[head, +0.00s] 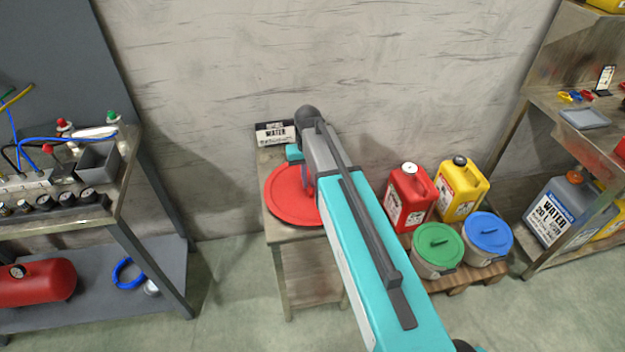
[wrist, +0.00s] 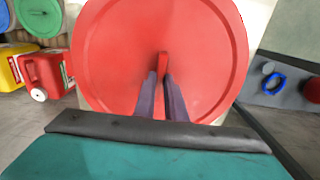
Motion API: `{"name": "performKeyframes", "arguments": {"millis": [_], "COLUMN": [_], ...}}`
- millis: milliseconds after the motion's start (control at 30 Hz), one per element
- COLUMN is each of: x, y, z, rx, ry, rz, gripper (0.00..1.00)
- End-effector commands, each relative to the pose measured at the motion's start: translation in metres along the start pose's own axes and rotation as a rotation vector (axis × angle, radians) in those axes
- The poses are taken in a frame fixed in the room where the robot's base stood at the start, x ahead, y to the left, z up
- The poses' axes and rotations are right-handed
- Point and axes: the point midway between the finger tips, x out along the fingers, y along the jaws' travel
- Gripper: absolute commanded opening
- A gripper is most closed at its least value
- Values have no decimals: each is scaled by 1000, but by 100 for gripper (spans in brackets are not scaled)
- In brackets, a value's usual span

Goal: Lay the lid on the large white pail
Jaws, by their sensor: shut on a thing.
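A round red lid (head: 288,196) with a raised rim shows over a small wooden stand (head: 312,275) by the wall. In the wrist view the lid (wrist: 115,50) fills the middle, with a red upright grip at its centre. My gripper (wrist: 163,78) is shut on that grip. In the head view my arm hides the lid's right part and most of my gripper (head: 309,186). I cannot tell whether the lid touches the stand or hangs just above it. No large white pail can be made out; two pale tubs with green (head: 437,245) and blue lids (head: 487,234) stand at right.
A red canister (head: 408,200) and a yellow canister (head: 461,188) stand behind the tubs on a low pallet. A grey bench (head: 125,190) is left, a shelf rack (head: 540,130) right. Floor between bench and stand is clear.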

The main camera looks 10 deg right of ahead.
Motion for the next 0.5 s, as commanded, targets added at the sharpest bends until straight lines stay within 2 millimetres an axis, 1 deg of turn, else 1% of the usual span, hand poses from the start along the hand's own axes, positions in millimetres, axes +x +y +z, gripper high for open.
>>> {"name": "performKeyframes", "arguments": {"millis": [500], "x": [-29], "y": [0], "z": [0], "rx": [0], "ry": [1], "rz": [0], "gripper": [0]}}
